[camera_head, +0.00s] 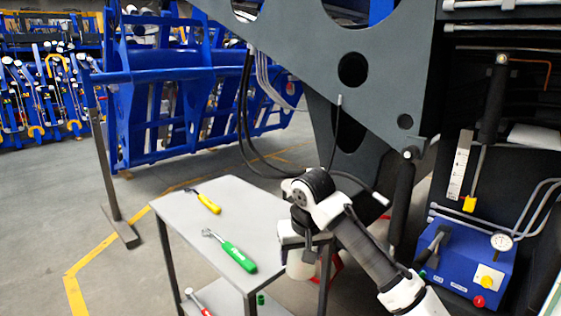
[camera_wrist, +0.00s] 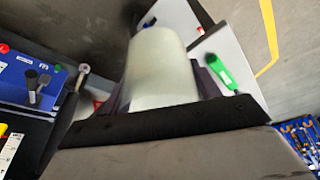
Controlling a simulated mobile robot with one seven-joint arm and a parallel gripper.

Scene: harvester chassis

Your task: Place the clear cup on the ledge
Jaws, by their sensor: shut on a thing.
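The clear cup (camera_head: 301,265) looks whitish and translucent and hangs under my gripper (camera_head: 300,250) in the head view. My gripper is shut on it. In the wrist view the cup (camera_wrist: 160,65) stands out between the two dark fingers of my gripper (camera_wrist: 160,92). In the head view the cup overlaps the right edge of the grey table (camera_head: 178,212). I cannot tell its exact height against the tabletop. No surface is clearly marked as the ledge, and I cannot tell which one it is.
A green-handled tool (camera_head: 238,258) and a yellow-handled tool (camera_head: 207,203) lie on the table. A red-handled tool (camera_head: 200,306) is on its lower shelf. The dark chassis (camera_head: 385,75) rises behind my arm, with hanging cables (camera_head: 245,110). A blue box (camera_head: 468,268) stands at right.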

